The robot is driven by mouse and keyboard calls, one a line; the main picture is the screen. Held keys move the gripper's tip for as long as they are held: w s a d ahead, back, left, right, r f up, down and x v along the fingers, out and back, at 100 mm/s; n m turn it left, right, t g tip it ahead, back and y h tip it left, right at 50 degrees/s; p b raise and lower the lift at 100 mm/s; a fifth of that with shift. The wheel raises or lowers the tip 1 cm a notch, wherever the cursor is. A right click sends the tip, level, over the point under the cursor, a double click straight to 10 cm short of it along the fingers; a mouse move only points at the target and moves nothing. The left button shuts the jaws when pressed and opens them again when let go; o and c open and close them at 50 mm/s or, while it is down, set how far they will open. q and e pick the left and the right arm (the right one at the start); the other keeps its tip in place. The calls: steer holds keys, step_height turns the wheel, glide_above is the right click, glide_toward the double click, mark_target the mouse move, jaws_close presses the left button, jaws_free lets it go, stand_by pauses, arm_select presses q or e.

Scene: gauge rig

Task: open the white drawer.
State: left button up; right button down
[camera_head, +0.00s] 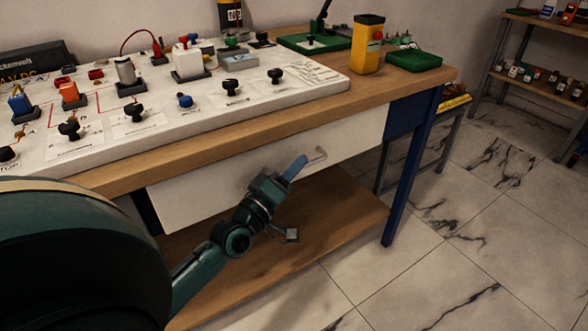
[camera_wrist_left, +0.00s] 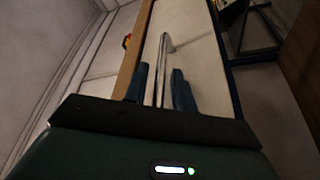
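The white drawer (camera_head: 225,178) is under the wooden top of the workbench, and its front looks flush with the bench, so it appears shut. Its thin metal handle (camera_head: 317,156) is on the front, partly hidden by my left gripper (camera_head: 293,167). In the left wrist view the handle (camera_wrist_left: 164,62) runs lengthwise between the two blue fingers of the left gripper (camera_wrist_left: 161,88). The fingers stand apart on either side of the handle, with gaps visible, so the gripper looks open around it. The white drawer front (camera_wrist_left: 198,55) fills the area beside it. My right gripper is not in view.
The workbench top (camera_head: 405,83) carries a white gauge panel (camera_head: 205,105), a yellow device (camera_head: 368,45) and green trays. A lower wooden shelf (camera_head: 335,215) is below the drawer. A blue leg (camera_head: 405,180) stands at right. The tiled floor in front is clear.

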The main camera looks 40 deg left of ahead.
arm_select(q)
jaws_close()
steer(key=shift+d, duration=0.1)
stand_by(0.3)
